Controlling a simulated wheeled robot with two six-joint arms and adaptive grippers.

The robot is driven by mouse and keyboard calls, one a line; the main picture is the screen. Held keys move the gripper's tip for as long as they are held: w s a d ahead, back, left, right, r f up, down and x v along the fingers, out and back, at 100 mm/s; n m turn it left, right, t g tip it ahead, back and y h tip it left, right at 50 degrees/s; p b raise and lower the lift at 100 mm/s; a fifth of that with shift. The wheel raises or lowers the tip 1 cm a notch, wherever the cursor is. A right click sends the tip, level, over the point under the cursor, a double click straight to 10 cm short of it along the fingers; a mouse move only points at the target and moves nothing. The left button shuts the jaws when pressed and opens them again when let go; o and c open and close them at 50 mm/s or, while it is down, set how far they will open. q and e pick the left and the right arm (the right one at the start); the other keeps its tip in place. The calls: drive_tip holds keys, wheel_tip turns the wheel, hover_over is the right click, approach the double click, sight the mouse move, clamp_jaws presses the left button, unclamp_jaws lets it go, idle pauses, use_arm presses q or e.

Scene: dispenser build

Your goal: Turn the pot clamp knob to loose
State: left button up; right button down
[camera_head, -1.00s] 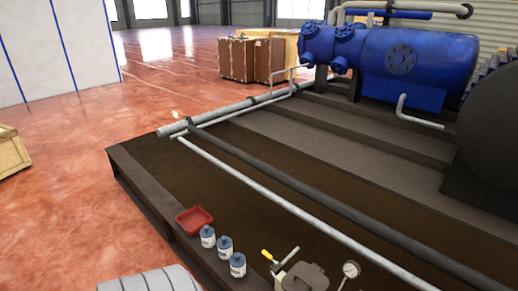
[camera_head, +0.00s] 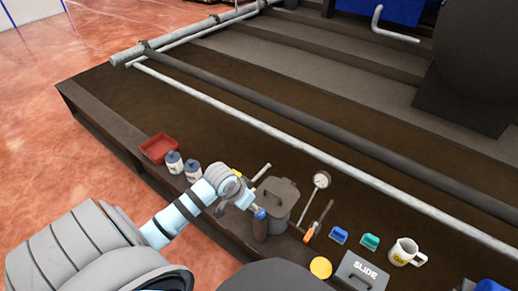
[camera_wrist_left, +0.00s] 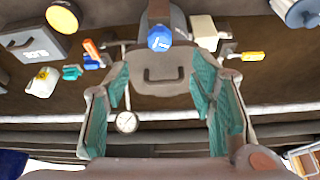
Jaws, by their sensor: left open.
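A blue knob (camera_head: 260,213) tops a brown post in front of a dark grey lidded pot (camera_head: 283,197). In the left wrist view the knob (camera_wrist_left: 160,38) has a white mark on top, and the pot (camera_wrist_left: 160,88) with its handle lies behind it. I take the knob for the pot clamp knob. My left gripper (camera_head: 238,196) is just left of the knob and pot, above the dark ledge. In the left wrist view its teal-padded fingers (camera_wrist_left: 160,78) stand apart, empty, with the knob beyond the tips. My right gripper is not in view.
A red tray (camera_head: 158,148) and labelled jars (camera_head: 174,163) stand left.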

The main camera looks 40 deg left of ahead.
use_arm(q)
drive_tip(key=b+x, duration=0.5)
drive_tip(key=x, duration=0.6)
drive_tip(key=shift+f, duration=0.25)
drive_tip(key=shift+w, duration=0.1)
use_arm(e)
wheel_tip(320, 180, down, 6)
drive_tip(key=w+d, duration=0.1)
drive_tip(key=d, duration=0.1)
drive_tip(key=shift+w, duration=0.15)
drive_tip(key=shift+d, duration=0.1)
